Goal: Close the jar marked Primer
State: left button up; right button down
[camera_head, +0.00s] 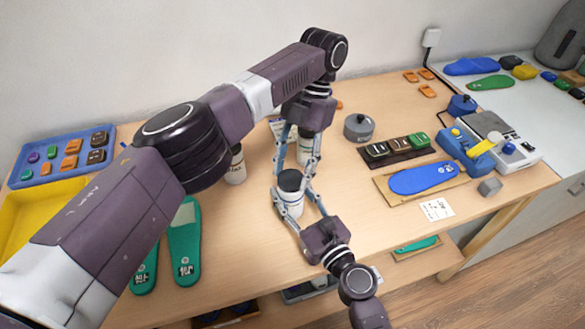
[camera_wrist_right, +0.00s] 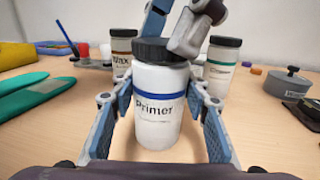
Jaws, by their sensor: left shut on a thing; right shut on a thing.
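The Primer jar (camera_head: 289,206) is white with a blue stripe and stands upright on the table; its label is readable in the right wrist view (camera_wrist_right: 157,118). Its black lid (camera_head: 290,180) sits on top, also seen in the right wrist view (camera_wrist_right: 150,50); I cannot tell how tight it is. My right gripper (camera_head: 291,208) reaches from the front and is shut on the jar body, a finger on each side. My left gripper (camera_head: 294,178) comes down from above and is shut on the lid. One of its fingertips partly hides the lid in the right wrist view.
Two other lidded jars stand behind, one brown-striped (camera_wrist_right: 122,47) and one green-striped (camera_wrist_right: 220,68). Green insoles (camera_head: 184,245) lie at left, near a blue tray (camera_head: 62,180). A grey pot (camera_head: 358,128) and a board with a blue insole (camera_head: 422,178) are at right.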

pick_arm(q)
jog(key=shift+w+a, duration=0.1)
jog(key=o, duration=0.7)
jog(key=shift+o, duration=0.2)
jog(key=shift+r, duration=0.1)
jog(key=shift+r, duration=2.15)
jog(key=shift+c, duration=0.4)
